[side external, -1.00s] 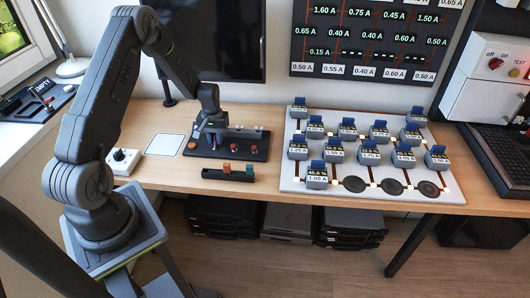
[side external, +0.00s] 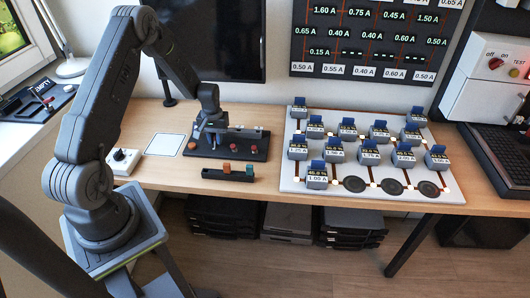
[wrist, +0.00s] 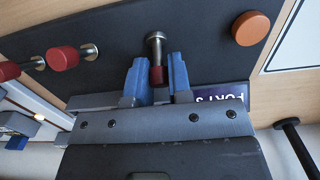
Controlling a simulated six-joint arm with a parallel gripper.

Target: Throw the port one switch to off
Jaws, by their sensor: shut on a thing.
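The dark switch panel (side external: 225,156) lies on the wooden bench and also shows in the wrist view (wrist: 205,30). In the wrist view, a metal toggle lever (wrist: 156,46) with a red tip (wrist: 158,75) stands between the blue fingers of my gripper (wrist: 157,78). My gripper is shut on this lever, the one nearest the round orange button (wrist: 250,28). Two other red-tipped levers (wrist: 63,58) (wrist: 8,71) are to the left. The label by my gripper is upside down and partly hidden; only "PORT S" reads. In the side view, my gripper (side external: 211,139) is over the panel's left part.
A white board (side external: 287,184) with several blue-topped modules is to the right. A white box with a black knob (side external: 119,155) and a pale square (side external: 165,145) are to the left.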

